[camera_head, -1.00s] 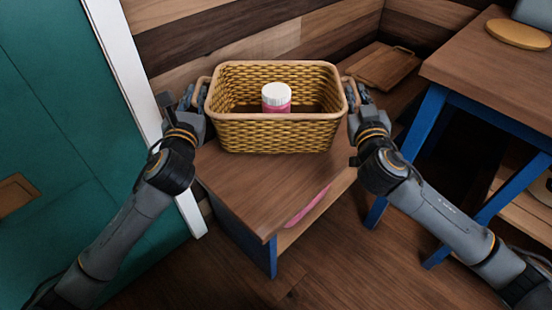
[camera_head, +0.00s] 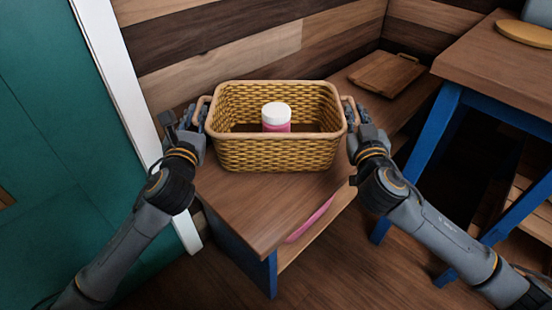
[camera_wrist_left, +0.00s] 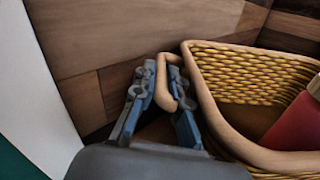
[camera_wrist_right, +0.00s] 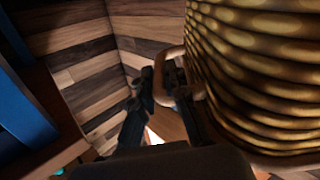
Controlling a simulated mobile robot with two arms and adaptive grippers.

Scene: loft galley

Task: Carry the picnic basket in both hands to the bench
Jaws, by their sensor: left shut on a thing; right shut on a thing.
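The yellow woven picnic basket (camera_head: 275,155) is upright above the near part of the wooden-topped bench (camera_head: 255,215) in the head view; I cannot tell whether its base touches the top. A pink jar with a white lid (camera_head: 276,117) stands inside. My left gripper (camera_head: 195,118) is shut on the basket's left handle, whose loop shows between the fingers in the left wrist view (camera_wrist_left: 170,85). My right gripper (camera_head: 352,115) is shut on the right handle, also visible in the right wrist view (camera_wrist_right: 183,75). The basket's underside is hidden.
A wooden board (camera_head: 387,73) lies on the bench's far end. A pink item (camera_head: 310,220) shows on the shelf below. A blue-legged table (camera_head: 500,70) stands at right. A plank wall is behind; a white post (camera_head: 125,90) and teal panel (camera_head: 50,150) are left.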

